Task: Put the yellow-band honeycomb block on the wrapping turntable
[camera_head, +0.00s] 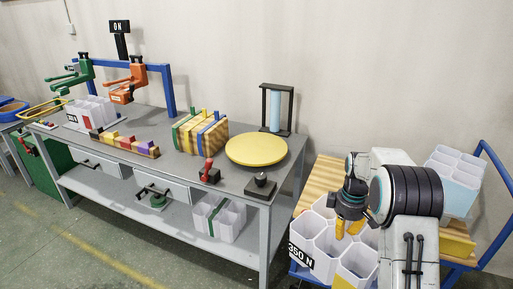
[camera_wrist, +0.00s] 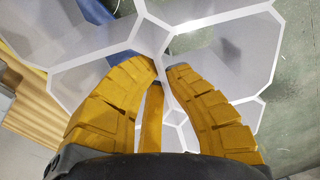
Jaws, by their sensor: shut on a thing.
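A white honeycomb block (camera_head: 322,264) with a "350 N" label and a yellow patch on its front is at the lower right in the head view. My gripper (camera_head: 349,228) is over it with yellow fingers pointing down. In the wrist view the honeycomb walls (camera_wrist: 222,14) fill the upper part, and my gripper (camera_wrist: 163,68) is closed on a thin wall between cells. The block's underside is hidden, so I cannot tell if it rests on the cart. The wrapping turntable (camera_head: 256,149) is a round yellow disc on the grey bench, empty on top.
A blue-framed cart (camera_head: 493,200) stands at right, with a light-blue honeycomb block (camera_head: 455,168) on it. The bench (camera_head: 170,148) bears striped boards (camera_head: 200,134), a red-handled lever (camera_head: 208,173), a black knob box (camera_head: 261,186) and a film-roll stand (camera_head: 276,110) near the turntable.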

